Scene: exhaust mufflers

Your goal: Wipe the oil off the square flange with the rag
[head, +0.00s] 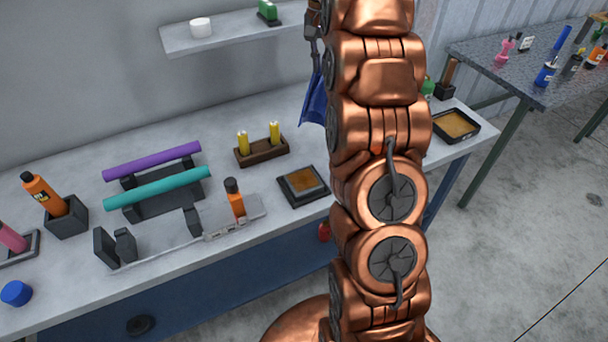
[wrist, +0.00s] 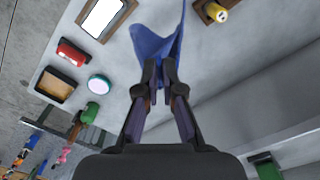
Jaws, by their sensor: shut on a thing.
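My gripper (wrist: 160,85) is shut on a blue rag (wrist: 157,42), which hangs past the fingertips in the wrist view. In the head view the rag (head: 314,100) hangs above the back of the bench, partly behind my arm. A dark square piece with a brown, oily-looking face (head: 302,185) lies flat on the bench, left of my arm. A black square tray with amber content (head: 456,125) lies at the bench's right end. No part is clearly identifiable as the square flange. The rag is apart from both square pieces in the head view.
A brown block with yellow pieces (head: 261,150) stands behind the dark square piece. Purple (head: 152,160) and teal (head: 157,187) tubes rest on a stand to the left. A wall shelf (head: 235,36) is above. My arm hides the bench's middle.

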